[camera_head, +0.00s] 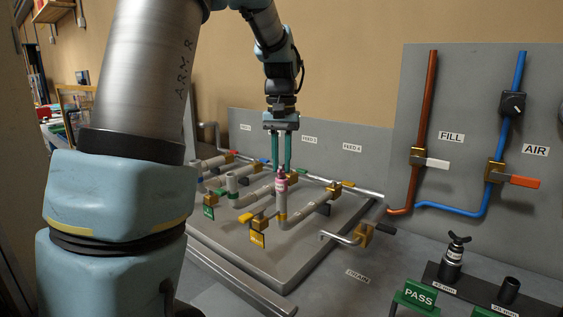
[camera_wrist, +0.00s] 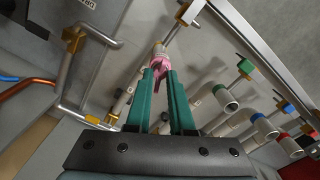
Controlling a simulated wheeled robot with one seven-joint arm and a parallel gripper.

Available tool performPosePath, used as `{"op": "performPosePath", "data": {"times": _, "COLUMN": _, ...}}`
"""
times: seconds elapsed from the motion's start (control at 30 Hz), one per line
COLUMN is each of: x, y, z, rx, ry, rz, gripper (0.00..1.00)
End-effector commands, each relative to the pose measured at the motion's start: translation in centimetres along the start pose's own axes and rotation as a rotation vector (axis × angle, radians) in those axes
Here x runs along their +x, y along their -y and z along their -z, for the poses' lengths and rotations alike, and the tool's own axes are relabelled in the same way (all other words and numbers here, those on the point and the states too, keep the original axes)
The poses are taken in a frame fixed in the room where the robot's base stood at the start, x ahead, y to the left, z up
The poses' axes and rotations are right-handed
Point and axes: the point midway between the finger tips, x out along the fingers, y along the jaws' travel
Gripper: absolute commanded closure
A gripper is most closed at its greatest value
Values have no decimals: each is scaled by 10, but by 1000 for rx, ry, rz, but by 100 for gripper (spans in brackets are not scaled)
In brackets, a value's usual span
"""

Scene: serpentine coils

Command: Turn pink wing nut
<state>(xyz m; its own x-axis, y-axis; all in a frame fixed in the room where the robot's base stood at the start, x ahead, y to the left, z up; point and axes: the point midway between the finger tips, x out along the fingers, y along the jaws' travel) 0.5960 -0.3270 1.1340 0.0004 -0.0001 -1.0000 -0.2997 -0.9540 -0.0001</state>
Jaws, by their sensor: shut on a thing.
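The pink wing nut (camera_wrist: 165,76) sits at the end of a pale pipe stub, and in the head view it shows as a pink top (camera_head: 281,176) on an upright pipe end. My gripper (camera_wrist: 163,74) has two long green fingers, and their tips are closed on the pink wing nut. In the head view my gripper (camera_head: 283,168) points straight down over that pipe end. The fingertips partly cover the wing nut, so its exact turn angle cannot be told.
Several other pipes with coloured valve handles lie on the grey tray (camera_head: 290,276). A grey panel to the right carries a copper FILL pipe (camera_head: 425,125) and a blue AIR pipe (camera_head: 506,140). A black-topped fitting (camera_head: 453,259) and a green PASS sign (camera_head: 418,295) stand at the front right.

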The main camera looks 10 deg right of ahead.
Motion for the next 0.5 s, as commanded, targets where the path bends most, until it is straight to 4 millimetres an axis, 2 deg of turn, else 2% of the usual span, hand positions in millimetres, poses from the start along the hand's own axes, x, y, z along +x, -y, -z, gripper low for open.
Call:
{"op": "performPosePath", "data": {"times": 0.37, "x": 2, "y": 0, "z": -1, "rx": 0, "ry": 6, "rz": 1, "gripper": 100}}
{"op": "performPosePath", "data": {"times": 0.4, "x": 2, "y": 0, "z": -1, "rx": 0, "ry": 6, "rz": 1, "gripper": 75}}
{"op": "performPosePath", "data": {"times": 0.5, "x": 2, "y": 0, "z": -1, "rx": 0, "ry": 4, "rz": 1, "gripper": 64}}
